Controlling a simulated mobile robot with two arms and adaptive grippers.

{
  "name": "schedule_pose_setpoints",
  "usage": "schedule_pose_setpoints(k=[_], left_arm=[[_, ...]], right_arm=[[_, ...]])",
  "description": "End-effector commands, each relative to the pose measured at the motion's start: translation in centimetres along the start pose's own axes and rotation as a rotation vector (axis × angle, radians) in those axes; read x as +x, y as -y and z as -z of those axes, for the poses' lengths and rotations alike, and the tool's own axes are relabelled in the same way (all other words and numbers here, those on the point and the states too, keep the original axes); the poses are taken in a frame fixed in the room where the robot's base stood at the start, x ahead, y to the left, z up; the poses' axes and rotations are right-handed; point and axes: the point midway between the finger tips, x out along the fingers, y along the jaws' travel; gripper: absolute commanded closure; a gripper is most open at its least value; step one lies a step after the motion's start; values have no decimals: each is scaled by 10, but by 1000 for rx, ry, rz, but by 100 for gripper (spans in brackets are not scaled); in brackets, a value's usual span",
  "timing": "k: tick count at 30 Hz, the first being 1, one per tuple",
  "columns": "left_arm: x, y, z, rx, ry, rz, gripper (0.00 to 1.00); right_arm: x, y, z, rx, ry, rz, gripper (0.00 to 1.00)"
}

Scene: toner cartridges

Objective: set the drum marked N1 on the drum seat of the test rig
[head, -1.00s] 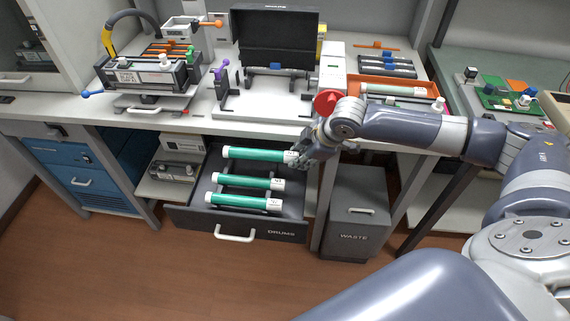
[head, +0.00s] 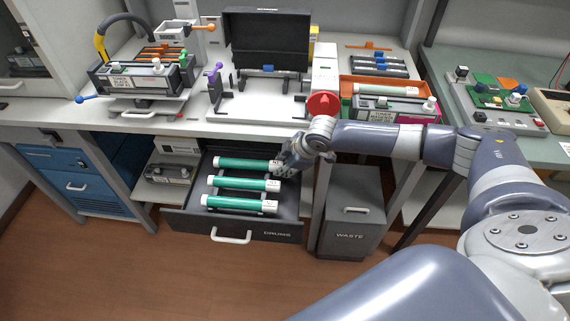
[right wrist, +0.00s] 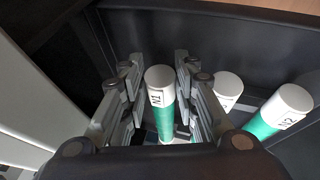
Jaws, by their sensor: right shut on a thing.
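In the head view this drum (head: 243,163) is the rearmost of three in the open drawer. My right gripper (head: 287,162) is shut on its white right end; its fingers also show in the right wrist view (right wrist: 160,95). I cannot tell whether the drum touches the drawer floor. A white fixture (head: 285,107) with black posts and a raised black lid, likely the test rig, stands on the bench above. My left gripper is not in view.
Two other green drums, a middle one (head: 238,184) and a front one (head: 235,203), lie in the drawer (head: 190,221). A toner unit (head: 150,78) stands left on the bench, an orange tray (head: 350,86) right. A waste bin (head: 352,205) is right of the drawer.

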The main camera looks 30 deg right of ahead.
Motion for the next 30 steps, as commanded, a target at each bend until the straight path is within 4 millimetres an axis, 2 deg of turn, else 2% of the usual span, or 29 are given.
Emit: schedule_pose_setpoints(k=[6,7,9,18,22,26,30], left_arm=[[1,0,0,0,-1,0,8],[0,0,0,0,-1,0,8],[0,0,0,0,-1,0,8],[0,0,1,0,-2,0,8],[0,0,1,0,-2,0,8],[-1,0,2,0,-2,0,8],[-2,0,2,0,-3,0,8]], right_arm=[[5,2,-2,1,-1,1,99],[4,2,-2,1,0,1,66],[4,2,-2,1,0,1,52],[4,2,-2,0,0,0,52],[-2,-1,1,-1,-1,-2,52],[-20,-1,0,0,-1,-1,52],[-50,-1,0,1,-2,-2,52]])
